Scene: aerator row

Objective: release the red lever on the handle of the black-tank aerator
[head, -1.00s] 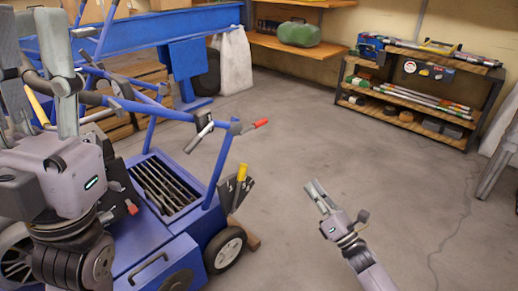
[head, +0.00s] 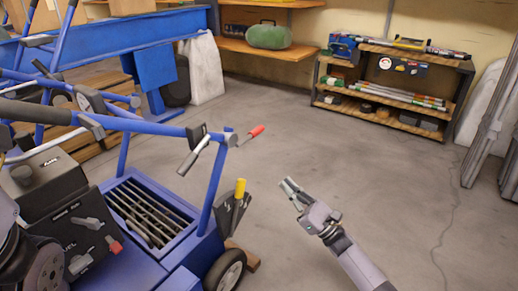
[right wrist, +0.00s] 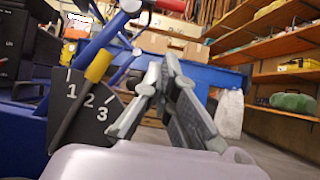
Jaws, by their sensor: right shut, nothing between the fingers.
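A blue aerator frame (head: 165,127) with a black box-like tank or engine (head: 60,205) fills the left of the head view. Its handle bar carries a grey lever (head: 196,154) and, at the right end, a red-tipped lever (head: 257,131). A red piece (right wrist: 172,5) also shows at the top of the right wrist view. My right gripper (head: 291,188) is shut and empty, below and to the right of the red lever, apart from it. In the right wrist view its fingers (right wrist: 162,72) are close together. My left gripper is out of view.
A yellow-knobbed lever (head: 240,188) stands beside a plate numbered 1 2 3 (right wrist: 85,112), close to my right gripper. A small red-ended control (head: 115,246) sits low on the machine. A tool shelf (head: 395,85) stands at the back right. The floor between is clear.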

